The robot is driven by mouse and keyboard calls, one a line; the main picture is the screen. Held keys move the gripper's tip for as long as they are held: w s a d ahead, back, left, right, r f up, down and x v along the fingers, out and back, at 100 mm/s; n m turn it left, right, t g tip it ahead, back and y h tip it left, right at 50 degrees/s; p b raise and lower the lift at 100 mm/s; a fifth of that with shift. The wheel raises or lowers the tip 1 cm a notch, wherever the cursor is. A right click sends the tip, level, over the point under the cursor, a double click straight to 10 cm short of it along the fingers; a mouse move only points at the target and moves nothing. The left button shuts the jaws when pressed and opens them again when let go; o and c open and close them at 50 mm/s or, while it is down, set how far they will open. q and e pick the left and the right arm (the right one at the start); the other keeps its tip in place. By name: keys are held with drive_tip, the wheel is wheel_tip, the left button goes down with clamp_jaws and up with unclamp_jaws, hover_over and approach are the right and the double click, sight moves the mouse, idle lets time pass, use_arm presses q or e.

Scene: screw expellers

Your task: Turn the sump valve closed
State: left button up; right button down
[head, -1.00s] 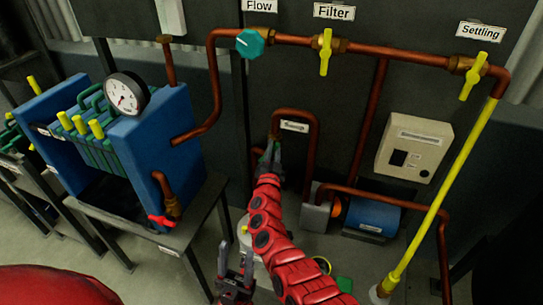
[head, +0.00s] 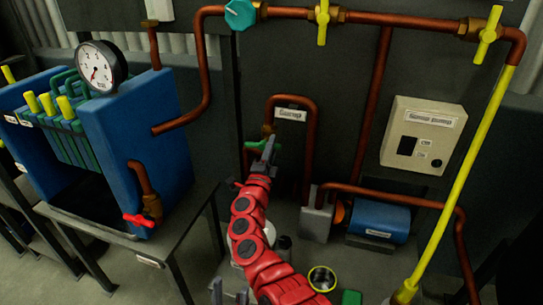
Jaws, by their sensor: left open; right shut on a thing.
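The sump valve's green handle (head: 252,144) sits on the copper pipe, just left of the small "Sump" label (head: 290,114). My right gripper (head: 268,147) reaches up to it at the end of the red arm and is shut on the handle. The gripper and wrist hide much of the valve, so the handle's exact angle is hard to read. My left gripper (head: 230,294) is low in the head view, near the bottom edge, open and apart from the valve. Only its finger tips show.
A blue filter press with a pressure gauge (head: 101,66) and red tap (head: 138,220) stands left. A teal-handled valve (head: 240,14) and yellow-handled valves (head: 322,24) line the upper pipe. A yellow pipe (head: 462,180) slants down right.

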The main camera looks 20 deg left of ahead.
drive_tip(key=shift+f+m+h+b, duration=0.2)
drive_tip(key=shift+m+h+b, duration=0.2)
drive_tip(key=shift+m+b, duration=0.5)
drive_tip(key=c, duration=0.8)
unclamp_jaws()
